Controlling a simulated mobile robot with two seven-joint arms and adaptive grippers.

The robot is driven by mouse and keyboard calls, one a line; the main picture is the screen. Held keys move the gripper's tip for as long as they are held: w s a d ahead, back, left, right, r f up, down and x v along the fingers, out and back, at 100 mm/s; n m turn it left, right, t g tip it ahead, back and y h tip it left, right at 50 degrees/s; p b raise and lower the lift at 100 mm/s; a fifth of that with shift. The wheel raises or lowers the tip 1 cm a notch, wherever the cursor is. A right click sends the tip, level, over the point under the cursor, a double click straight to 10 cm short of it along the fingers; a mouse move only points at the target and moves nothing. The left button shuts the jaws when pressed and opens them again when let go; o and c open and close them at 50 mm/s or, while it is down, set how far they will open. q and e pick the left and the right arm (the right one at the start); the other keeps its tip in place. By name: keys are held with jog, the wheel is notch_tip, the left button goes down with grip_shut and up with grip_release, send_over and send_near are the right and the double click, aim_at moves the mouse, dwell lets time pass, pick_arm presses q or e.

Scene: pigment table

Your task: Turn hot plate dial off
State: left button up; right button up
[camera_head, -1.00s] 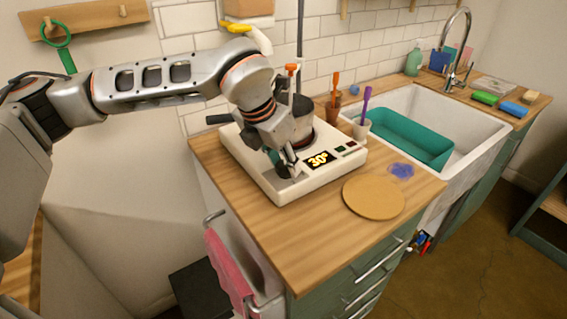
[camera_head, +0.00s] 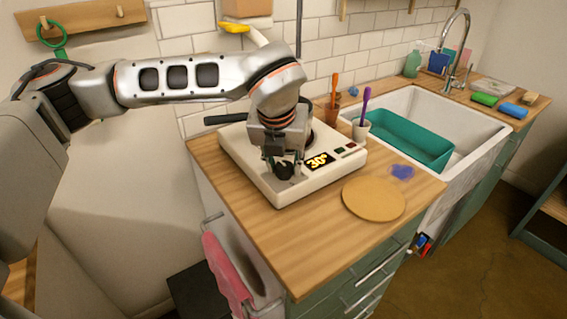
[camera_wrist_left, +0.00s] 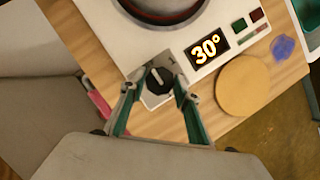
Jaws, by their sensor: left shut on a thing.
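The white hot plate (camera_head: 318,178) stands on the wooden counter, with its display (camera_head: 318,161) reading 30°. Its black dial (camera_wrist_left: 159,80) has a white pointer mark and sits at the plate's front corner, left of the display in the left wrist view. My left gripper (camera_head: 284,172) reaches down over that corner, and its fingers (camera_wrist_left: 160,94) are on both sides of the dial, closed on it. In the head view the dial is mostly hidden by the gripper. My right gripper is not in view.
A round tan board (camera_head: 374,198) lies right of the hot plate, near blue pigment (camera_head: 401,171). Cups with an orange tool (camera_head: 334,100) and a purple tool (camera_head: 364,115) stand behind. A sink with a teal tub (camera_head: 410,138) is further right. A pink towel (camera_head: 228,270) hangs in front.

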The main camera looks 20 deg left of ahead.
pick_arm(q)
jog(key=shift+s+f, duration=0.1)
jog(key=shift+f, duration=0.05)
jog(key=o, duration=1.1)
jog(key=shift+r, duration=0.35)
jog(key=v, duration=1.1)
jog(key=shift+r, duration=0.25)
